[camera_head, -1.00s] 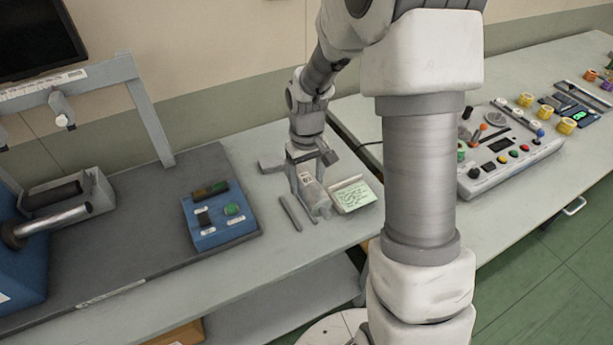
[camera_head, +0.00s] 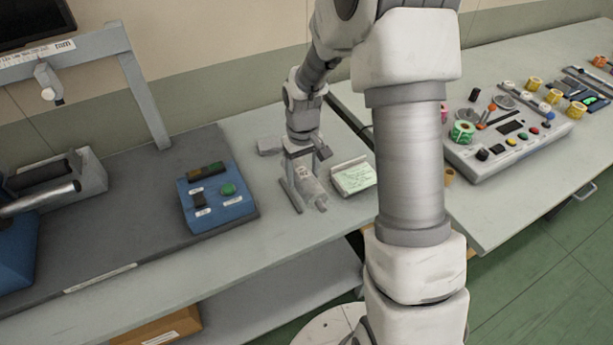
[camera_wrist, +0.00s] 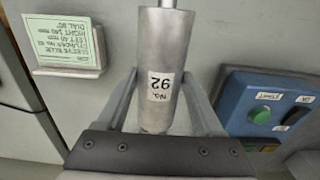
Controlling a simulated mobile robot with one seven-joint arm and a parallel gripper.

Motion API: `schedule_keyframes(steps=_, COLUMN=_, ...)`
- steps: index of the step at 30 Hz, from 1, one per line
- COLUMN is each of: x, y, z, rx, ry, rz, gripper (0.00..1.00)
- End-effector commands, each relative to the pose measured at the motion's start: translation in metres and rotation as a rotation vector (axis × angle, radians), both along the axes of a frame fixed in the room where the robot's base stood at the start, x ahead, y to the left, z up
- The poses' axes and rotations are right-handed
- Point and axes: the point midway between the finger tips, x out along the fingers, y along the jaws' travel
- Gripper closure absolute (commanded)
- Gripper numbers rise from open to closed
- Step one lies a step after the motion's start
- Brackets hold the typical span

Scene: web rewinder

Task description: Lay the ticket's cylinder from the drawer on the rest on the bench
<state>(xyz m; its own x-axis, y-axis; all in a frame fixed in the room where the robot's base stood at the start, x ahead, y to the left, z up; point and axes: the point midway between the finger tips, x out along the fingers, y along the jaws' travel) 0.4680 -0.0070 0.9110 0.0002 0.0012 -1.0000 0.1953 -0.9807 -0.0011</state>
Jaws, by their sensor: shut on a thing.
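My gripper (camera_head: 306,182) is shut on a grey metal cylinder (camera_head: 313,190) over the bench, close to its front edge. In the wrist view the cylinder (camera_wrist: 165,45) lies between the two fingers (camera_wrist: 160,78), with a thin pin at its far end. Its white label (camera_wrist: 160,87) appears to read No. 92, upside down. The ticket (camera_head: 353,176) stands in a holder just right of the cylinder; in the wrist view its text (camera_wrist: 69,41) mentions a blue sleeve. I cannot tell whether the cylinder touches anything below.
A blue control box (camera_head: 217,197) with a green button stands left of the gripper. A grey frame (camera_head: 140,95) is behind it. A console (camera_head: 508,140) with knobs and several rolls is on the right bench. Bare bench (camera_head: 270,245) lies in front of the bar.

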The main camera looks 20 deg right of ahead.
Motion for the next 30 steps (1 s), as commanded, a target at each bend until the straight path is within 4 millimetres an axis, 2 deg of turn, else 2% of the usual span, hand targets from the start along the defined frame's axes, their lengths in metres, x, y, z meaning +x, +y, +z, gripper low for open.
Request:
schedule_keyframes(steps=11, x=0.034, y=0.007, z=-0.012, rx=0.0, ry=-0.002, rz=0.001, gripper=1.0)
schedule_keyframes(steps=21, x=0.033, y=0.007, z=-0.045, rx=-0.001, ry=-0.002, rz=0.0, gripper=1.0)
schedule_keyframes(steps=30, x=0.033, y=0.007, z=-0.056, rx=-0.001, ry=-0.002, rz=0.0, gripper=1.0)
